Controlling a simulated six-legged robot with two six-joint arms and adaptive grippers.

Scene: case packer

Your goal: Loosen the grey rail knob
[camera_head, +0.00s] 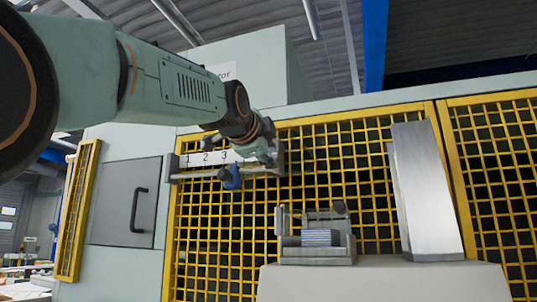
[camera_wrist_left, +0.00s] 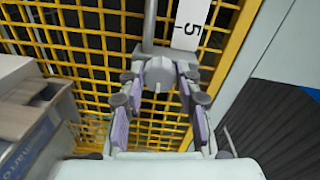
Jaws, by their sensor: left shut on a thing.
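The grey rail knob (camera_wrist_left: 158,74) is in the middle of the left wrist view, beside the white scale strip (camera_wrist_left: 190,25) marked 5. My left gripper (camera_wrist_left: 160,82) has a finger on each side of the knob and is shut on it. In the head view my left gripper (camera_head: 266,152) is at the right part of the rail (camera_head: 205,158), whose scale shows 1, 2 and 3. It largely hides the grey knob there. My right gripper is not in view.
Yellow mesh guards (camera_head: 373,120) stand close behind the rail. Below right, a grey fixture (camera_head: 317,256) and a tilted metal plate (camera_head: 425,190) stand on a pale block (camera_head: 380,283). A grey door (camera_head: 125,202) with a black handle is at left.

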